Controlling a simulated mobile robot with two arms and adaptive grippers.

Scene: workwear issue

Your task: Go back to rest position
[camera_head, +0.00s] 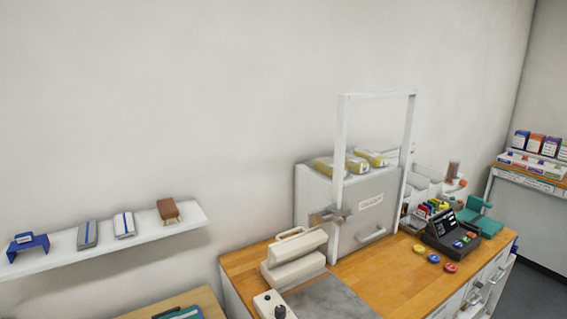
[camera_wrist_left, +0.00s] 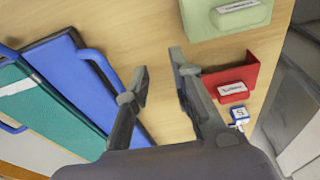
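My left gripper (camera_wrist_left: 158,82) shows in the left wrist view. Its two fingers are apart with bare wooden surface between them, so it is open and empty. A blue folder-like item with a handle (camera_wrist_left: 75,80) lies to the left of the fingers, and a teal one (camera_wrist_left: 40,115) lies beyond it. A red holder with a label (camera_wrist_left: 232,85) stands close to the right of the fingers. Neither gripper shows in the head view, and my right gripper is in no view.
A green labelled holder (camera_wrist_left: 225,20) and a small blue-and-white block (camera_wrist_left: 239,115) lie near the red holder. In the head view, a wall shelf (camera_head: 150,234) is at left. A wooden counter (camera_head: 385,275) carries a grey cabinet (camera_head: 318,200), a sealer-like machine (camera_head: 293,262) and a black register (camera_head: 446,238).

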